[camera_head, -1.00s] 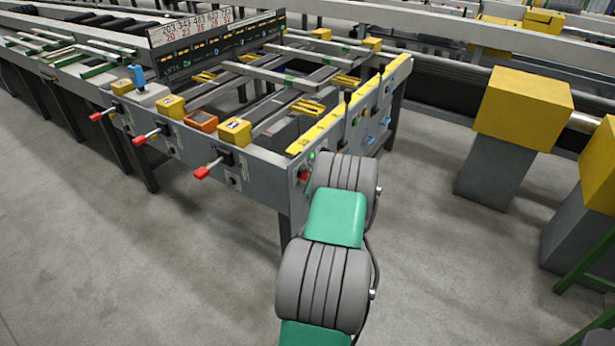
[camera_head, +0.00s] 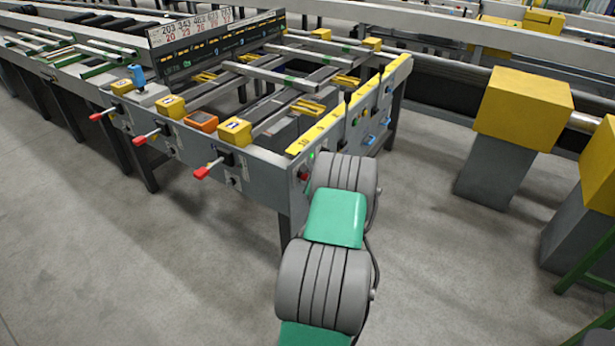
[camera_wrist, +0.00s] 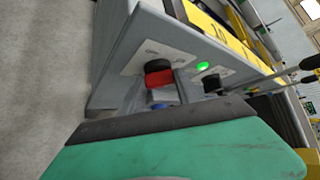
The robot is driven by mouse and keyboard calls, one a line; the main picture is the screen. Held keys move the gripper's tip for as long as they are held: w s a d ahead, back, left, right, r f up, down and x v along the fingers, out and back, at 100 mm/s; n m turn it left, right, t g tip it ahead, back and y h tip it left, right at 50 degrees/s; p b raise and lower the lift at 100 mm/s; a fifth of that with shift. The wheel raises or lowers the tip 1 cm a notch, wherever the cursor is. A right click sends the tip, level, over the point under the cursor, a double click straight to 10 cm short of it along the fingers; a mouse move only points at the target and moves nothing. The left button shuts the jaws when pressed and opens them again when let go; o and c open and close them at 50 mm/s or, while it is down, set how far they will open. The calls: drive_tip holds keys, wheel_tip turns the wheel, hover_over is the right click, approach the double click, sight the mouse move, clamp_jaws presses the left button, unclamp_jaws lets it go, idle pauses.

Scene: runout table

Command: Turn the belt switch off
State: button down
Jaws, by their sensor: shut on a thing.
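The belt switch (camera_wrist: 158,75) is a rotary switch with a black knob and a red handle on a pale plate on the table's grey end panel. In the wrist view it is just beyond my gripper (camera_wrist: 170,90). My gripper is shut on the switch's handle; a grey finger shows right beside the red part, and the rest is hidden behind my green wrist. In the head view a little red of the switch (camera_head: 303,174) shows left of my arm, which hides my gripper. The switch's exact angle is hard to tell.
A lit green lamp (camera_wrist: 203,66) and another black knob (camera_wrist: 211,83) are right of the switch. Several red-tipped levers (camera_head: 202,172) stick out along the table's left side. Yellow-topped posts (camera_head: 523,105) stand at right. The floor at left is clear.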

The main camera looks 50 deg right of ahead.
drive_tip(key=shift+f+b, duration=0.2)
drive_tip(key=shift+b, duration=0.25)
drive_tip(key=shift+f+n+t+h+b, duration=0.2)
drive_tip(key=shift+n+t+h+b, duration=1.35)
drive_tip(key=shift+b, duration=4)
drive_tip(key=shift+f+n+t+h+b, duration=0.35)
drive_tip(key=shift+n+t+b, duration=2.15)
drive_tip(key=shift+b, duration=3.1)
drive_tip(key=shift+f+n+t+h+b, duration=0.1)
drive_tip(key=shift+n+t+h+b, duration=1.05)
drive_tip(key=shift+n+b, duration=3.1)
drive_tip(key=m+b, duration=0.2)
drive_tip(key=shift+b, duration=0.3)
drive_tip(key=c, duration=0.9)
unclamp_jaws()
drive_tip(key=v, duration=0.7)
drive_tip(key=shift+s+a+f, duration=0.15)
drive_tip(key=shift+s+f, duration=0.05)
drive_tip(key=shift+s, duration=0.1)
